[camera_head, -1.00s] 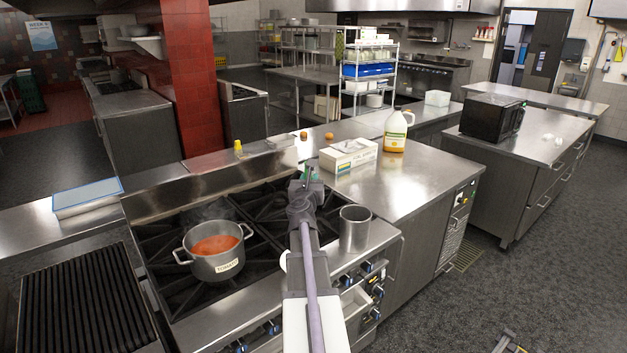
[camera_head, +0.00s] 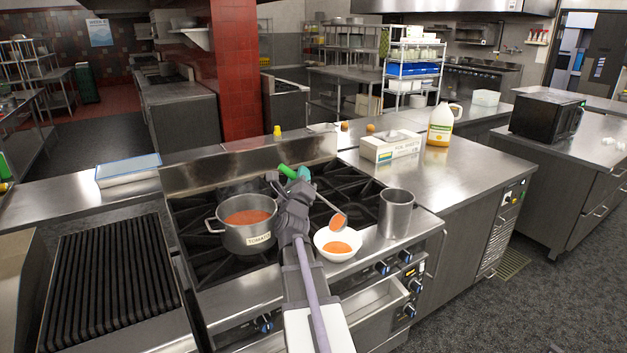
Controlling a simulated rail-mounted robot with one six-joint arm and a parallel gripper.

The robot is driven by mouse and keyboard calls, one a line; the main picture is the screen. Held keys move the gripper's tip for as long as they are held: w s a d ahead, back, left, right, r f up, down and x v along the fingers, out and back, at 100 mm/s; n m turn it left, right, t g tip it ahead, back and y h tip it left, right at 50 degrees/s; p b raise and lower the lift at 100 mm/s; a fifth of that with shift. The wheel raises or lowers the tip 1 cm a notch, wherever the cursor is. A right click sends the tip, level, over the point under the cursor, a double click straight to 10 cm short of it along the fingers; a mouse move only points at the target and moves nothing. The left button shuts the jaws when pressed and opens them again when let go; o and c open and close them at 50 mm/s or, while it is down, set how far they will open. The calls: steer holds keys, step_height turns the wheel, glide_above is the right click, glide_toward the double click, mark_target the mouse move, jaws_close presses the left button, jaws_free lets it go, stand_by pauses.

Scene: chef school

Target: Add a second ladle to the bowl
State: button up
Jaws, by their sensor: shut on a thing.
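My gripper (camera_head: 297,182) is shut on the green handle of a ladle (camera_head: 338,221). The ladle's metal shaft slants down to the right, and its cup, showing orange soup, hangs just above the white bowl (camera_head: 321,240). The bowl stands on the stove's front ledge and has some orange soup in it. My arm covers part of the pot's right side.
A metal canister (camera_head: 396,214) stands right of the bowl on the stove's front ledge. A cardboard box (camera_head: 391,148) and a yellow-labelled jug (camera_head: 440,126) stand on the counter behind. A ribbed grill (camera_head: 108,285) lies left of the stove.

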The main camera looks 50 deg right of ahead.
steer(key=w+a+f+n+t+y+b, duration=0.2)
steer(key=a+f+n+t+y+b, duration=0.2)
steer(key=f+n+b, duration=0.5)
steer(key=w+a+f+n+t+y+b, duration=0.3)
steer(key=a+f+n+t+b, duration=0.1)
steer(key=f+n+b, duration=0.5)
steer(key=shift+w+a+y+b, duration=0.2)
steer(key=shift+w+y+b, duration=0.1)
steer(key=shift+y, duration=0.1)
steer(key=shift+r, duration=0.1)
stand_by(0.4)
steer(key=s+d+r+m+g+h+p, duration=0.1)
steer(key=d+r+m+g+h+p, duration=0.15)
steer(key=r+m+p, duration=0.4)
steer(key=s+d+r+m+g+h+p, duration=0.1)
steer(key=s+r+m+g+h+p, duration=0.2)
steer(key=r+m+p, duration=0.4)
steer(key=s+d+r+m+g+p, duration=0.3)
steer(key=s+d+r+m+p, duration=0.2)
steer(key=d+m+p, duration=0.2)
steer(key=s+d+r+m+g+p, duration=0.4)
steer(key=d+m+p, duration=0.3)
steer(key=d+p, duration=0.4)
steer(key=shift+s+r+m+h, duration=0.35)
steer(key=shift+s+r, duration=0.3)
steer(key=shift+r, duration=0.1)
steer(key=shift+d, duration=0.1)
